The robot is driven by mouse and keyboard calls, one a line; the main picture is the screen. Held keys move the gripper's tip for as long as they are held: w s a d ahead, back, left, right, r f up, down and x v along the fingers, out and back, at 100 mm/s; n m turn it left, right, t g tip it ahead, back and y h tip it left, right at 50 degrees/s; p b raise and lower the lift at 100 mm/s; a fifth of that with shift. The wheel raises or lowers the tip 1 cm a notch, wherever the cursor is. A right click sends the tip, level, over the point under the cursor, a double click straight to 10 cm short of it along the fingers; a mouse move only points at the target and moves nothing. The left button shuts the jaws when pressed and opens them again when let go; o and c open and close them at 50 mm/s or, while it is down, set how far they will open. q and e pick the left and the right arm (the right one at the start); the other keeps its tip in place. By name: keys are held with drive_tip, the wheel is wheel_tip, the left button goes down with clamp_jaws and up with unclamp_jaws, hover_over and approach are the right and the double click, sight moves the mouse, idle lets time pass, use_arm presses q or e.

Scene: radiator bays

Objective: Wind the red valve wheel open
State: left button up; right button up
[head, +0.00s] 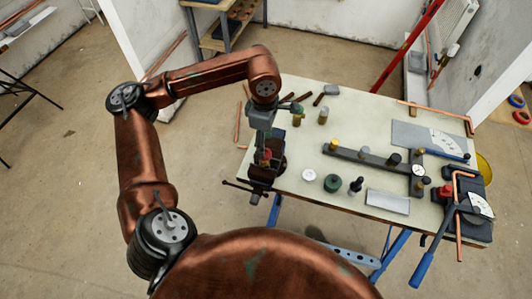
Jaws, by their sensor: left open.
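A small red part (265,155), which looks like the red valve wheel, shows at the left end of the workbench (290,150), just above a dark vise (266,176). My left gripper (262,146) comes down over it from above and is open. Its fingers are at or right around the red part; I cannot tell whether they touch it. The gripper and vise hide most of the valve. My right gripper is not in view.
On the bench are a dark pipe manifold (350,155), a white disc (309,175), a green round part (331,184), a metal plate (388,202) and brass fittings (323,115). A blue-handled pipe bender (470,208) stands at the right end.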

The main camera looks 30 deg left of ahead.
use_arm(q)
drive_tip(key=shift+f+b, duration=1.9)
drive_tip(key=shift+f, duration=0.65)
drive_tip(key=shift+r, duration=0.1)
drive_tip(key=shift+c, duration=0.6)
